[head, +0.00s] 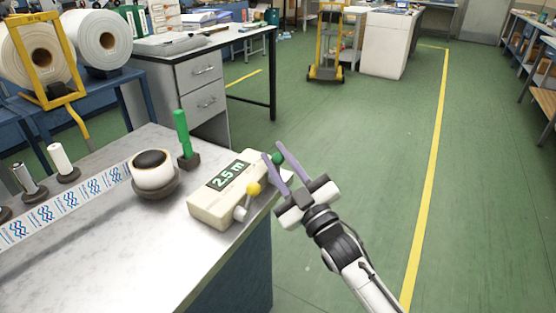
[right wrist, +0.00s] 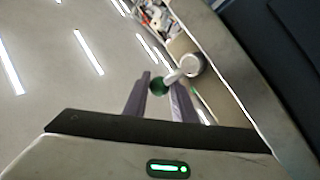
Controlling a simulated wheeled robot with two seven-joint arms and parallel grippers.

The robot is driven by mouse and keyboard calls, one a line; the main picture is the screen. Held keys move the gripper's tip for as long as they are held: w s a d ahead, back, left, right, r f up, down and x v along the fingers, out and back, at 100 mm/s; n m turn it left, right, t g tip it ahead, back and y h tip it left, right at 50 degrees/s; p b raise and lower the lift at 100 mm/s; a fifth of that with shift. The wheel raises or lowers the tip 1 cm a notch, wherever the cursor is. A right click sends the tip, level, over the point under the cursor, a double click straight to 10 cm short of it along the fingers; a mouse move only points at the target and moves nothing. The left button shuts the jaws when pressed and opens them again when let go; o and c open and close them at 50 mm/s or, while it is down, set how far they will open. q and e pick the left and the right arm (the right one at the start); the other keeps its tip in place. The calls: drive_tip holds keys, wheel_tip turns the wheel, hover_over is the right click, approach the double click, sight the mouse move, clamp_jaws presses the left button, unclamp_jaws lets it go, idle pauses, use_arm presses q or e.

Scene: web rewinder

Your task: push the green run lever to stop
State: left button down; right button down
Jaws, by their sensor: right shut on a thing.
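In the right wrist view the green knob (right wrist: 158,84) sits on a short pale arm from a round silver hub (right wrist: 190,65). My right gripper (head: 273,150) reaches in from the lower right, its two purple fingers on either side of the knob. It is shut on the knob; the fingers hide part of the lever. Any stop marking cannot be made out. My left gripper is not in view.
A yellow-knobbed lever (head: 253,189) stands on the box's near side, close to my right fingers. A green upright handle (head: 182,135) and a small roll (head: 152,170) stand left on the bench (head: 130,265). The floor right of the bench is clear.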

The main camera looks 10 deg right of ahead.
drive_tip(key=shift+w+d, duration=0.15)
drive_tip(key=shift+d, duration=0.1)
drive_tip(key=c, duration=1.5)
unclamp_jaws()
drive_tip(key=shift+a, duration=0.1)
drive_tip(key=v, duration=1)
drive_tip(key=shift+s, duration=0.2)
